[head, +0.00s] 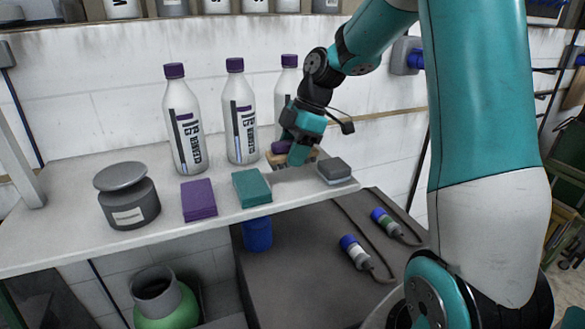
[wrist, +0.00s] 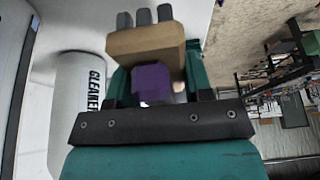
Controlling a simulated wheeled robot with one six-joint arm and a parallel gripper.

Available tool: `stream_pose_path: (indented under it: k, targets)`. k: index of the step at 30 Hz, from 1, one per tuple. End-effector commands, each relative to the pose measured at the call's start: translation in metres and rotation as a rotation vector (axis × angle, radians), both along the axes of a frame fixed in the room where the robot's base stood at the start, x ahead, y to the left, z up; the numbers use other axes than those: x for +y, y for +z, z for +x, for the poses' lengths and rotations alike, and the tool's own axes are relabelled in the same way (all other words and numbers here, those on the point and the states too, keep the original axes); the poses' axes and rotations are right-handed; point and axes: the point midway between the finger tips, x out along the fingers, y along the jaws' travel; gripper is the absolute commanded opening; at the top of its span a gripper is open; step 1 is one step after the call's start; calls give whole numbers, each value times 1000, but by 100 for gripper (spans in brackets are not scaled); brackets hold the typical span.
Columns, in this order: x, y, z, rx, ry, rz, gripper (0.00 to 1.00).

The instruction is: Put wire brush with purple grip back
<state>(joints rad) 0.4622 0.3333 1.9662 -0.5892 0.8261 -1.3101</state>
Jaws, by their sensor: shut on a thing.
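The wire brush has a purple grip (head: 282,146), a tan block and dark bristles. My gripper (head: 296,150) is shut on it near the right end of the white shelf (head: 95,235), in front of the rightmost bottle. In the wrist view the purple grip (wrist: 152,82) sits between the fingers, with the tan block (wrist: 145,42) beyond it and several dark bristle tufts (wrist: 143,17) at the far end. I cannot tell whether the brush touches the shelf. My gripper hides part of it in the head view.
Three white bottles with purple caps (head: 241,120) stand along the wall. A grey lidded jar (head: 128,200), a purple block (head: 199,199), a teal block (head: 251,188) and a grey block (head: 334,171) line the shelf front. Below is a dark surface (head: 300,265) with blue-ended tools (head: 354,250).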

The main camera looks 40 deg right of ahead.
Motion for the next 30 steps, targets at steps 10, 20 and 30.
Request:
stream_pose_path:
  k: [10,20,30]
  targets:
    - [1,-42,0,3,0,1,21]
    - [1,-48,0,-1,2,0,21]
    - [1,-49,0,0,1,0,72]
